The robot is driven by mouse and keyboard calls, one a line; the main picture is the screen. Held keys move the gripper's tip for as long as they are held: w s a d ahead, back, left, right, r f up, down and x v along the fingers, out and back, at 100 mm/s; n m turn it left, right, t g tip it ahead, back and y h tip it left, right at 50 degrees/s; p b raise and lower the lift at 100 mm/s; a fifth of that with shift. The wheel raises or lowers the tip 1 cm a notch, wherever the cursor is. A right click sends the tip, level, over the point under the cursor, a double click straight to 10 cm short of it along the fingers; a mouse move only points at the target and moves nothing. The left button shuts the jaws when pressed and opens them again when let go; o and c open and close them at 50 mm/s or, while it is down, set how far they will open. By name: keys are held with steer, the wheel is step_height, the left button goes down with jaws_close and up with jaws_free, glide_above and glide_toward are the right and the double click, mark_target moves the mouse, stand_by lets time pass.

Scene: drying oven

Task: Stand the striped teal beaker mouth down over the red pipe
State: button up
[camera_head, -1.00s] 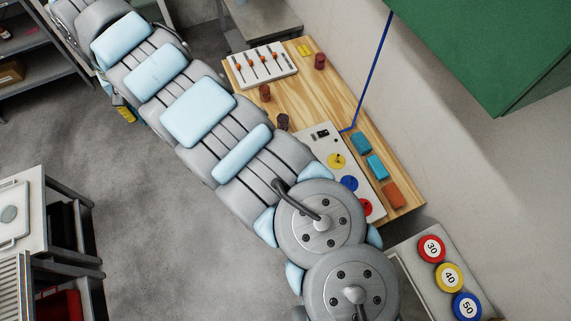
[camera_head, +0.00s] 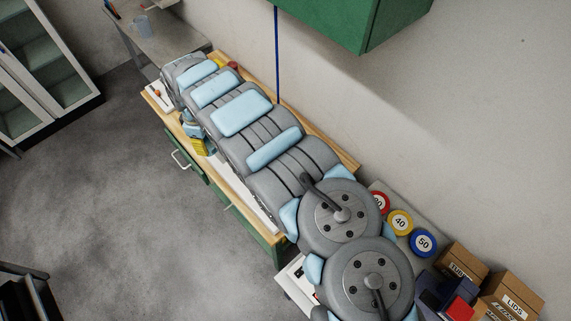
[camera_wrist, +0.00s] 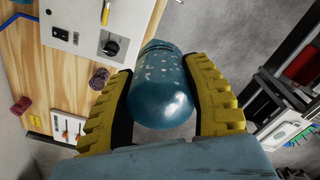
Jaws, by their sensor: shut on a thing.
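A teal beaker (camera_wrist: 160,95) with pale specks is held between the yellow fingers of my gripper (camera_wrist: 160,70) in the wrist view. Its rounded, closed end faces the camera; I see no clear stripes and its mouth is hidden. In the head view my gripper (camera_head: 199,146) shows as a yellow patch at the bench's front edge, and the beaker is hidden there. Two short reddish cylinders stand on the wooden bench in the wrist view: a dark speckled one (camera_wrist: 98,78) and a plainer red one (camera_wrist: 20,107). I cannot tell which is the red pipe. Both are apart from the beaker.
A white control box with a black knob (camera_wrist: 110,46) is near the left finger. A white slider panel (camera_wrist: 68,127) lies on the bench (camera_wrist: 40,50). A green cabinet (camera_head: 360,22) hangs above. Number discs, such as a yellow one (camera_head: 400,222), and cartons (camera_head: 512,295) are at right.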

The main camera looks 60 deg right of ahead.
steer(key=s+d+f+n, duration=0.1)
steer(key=s+d+f, duration=0.4)
steer(key=s, duration=0.4)
steer(key=s+d+f+n, duration=0.2)
steer(key=s+d+f, duration=0.3)
steer(key=s, duration=0.3)
steer(key=s+d+f+n, duration=0.1)
steer(key=s+d+f, duration=0.4)
steer(key=s+d, duration=0.2)
steer(key=shift+s+f+n, duration=0.15)
steer(key=shift+s+n, duration=0.15)
steer(key=shift+s, duration=1)
steer(key=shift+p, duration=0.3)
steer(key=shift+f+b, duration=2.9)
steer(key=shift+f, duration=2.25)
steer(key=shift+f, duration=0.35)
steer(key=o, duration=1)
steer(key=shift+c, duration=0.2)
